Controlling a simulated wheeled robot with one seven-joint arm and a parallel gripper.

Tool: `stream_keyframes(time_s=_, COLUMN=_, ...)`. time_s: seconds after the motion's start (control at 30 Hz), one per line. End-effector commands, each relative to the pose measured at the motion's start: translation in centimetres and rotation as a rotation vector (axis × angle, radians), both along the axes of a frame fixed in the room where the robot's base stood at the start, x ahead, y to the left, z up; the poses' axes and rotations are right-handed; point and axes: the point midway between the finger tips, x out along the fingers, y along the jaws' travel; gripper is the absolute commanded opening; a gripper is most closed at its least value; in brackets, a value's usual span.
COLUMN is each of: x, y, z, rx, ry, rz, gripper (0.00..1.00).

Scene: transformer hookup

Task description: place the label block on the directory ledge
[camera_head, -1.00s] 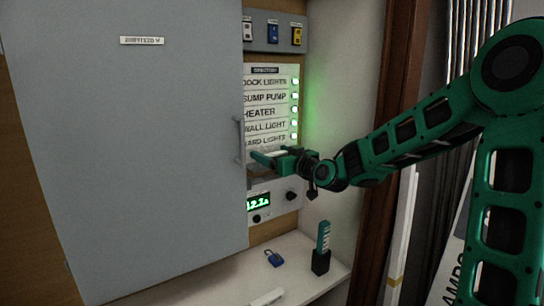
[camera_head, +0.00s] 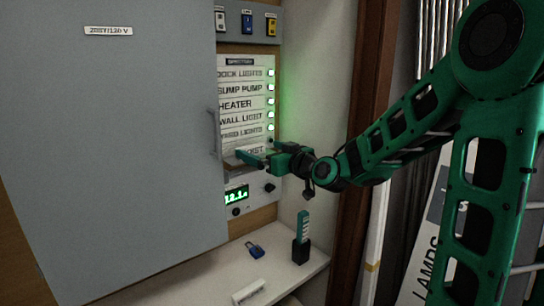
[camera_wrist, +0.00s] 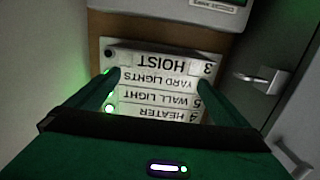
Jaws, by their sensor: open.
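The white label block marked HOIST (camera_wrist: 155,60) is at the bottom of the directory (camera_head: 240,104), below the YARD LIGHTS row. In the wrist view it reads upside down and lies between and just beyond my open fingers. My gripper (camera_wrist: 163,80) has one green finger on each side, with visible gaps to the block. In the head view my gripper (camera_head: 250,160) is in front of the directory's lower end and hides part of the HOIST block (camera_head: 254,150). The ledge under the block is mostly hidden, so I cannot tell how fully the block rests on it.
A large grey door (camera_head: 110,150) with a handle (camera_head: 213,132) stands left of the directory. A lit meter (camera_head: 236,196) is below my gripper. A blue padlock (camera_head: 254,249) and a green-topped block in a black holder (camera_head: 301,250) are on the white shelf (camera_head: 205,283).

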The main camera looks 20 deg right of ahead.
Motion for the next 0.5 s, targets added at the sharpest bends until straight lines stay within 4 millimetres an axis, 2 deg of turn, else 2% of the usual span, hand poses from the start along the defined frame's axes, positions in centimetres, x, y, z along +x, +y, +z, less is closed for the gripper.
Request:
stream_keyframes(time_s=0.2, x=-3.1, y=-1.1, z=0.2, rx=-0.001, ry=0.001, rz=-0.003, gripper=1.0)
stream_keyframes(time_s=0.5, x=-4.7, y=-1.5, z=0.3, rx=0.001, ry=-0.001, rz=0.001, gripper=1.0)
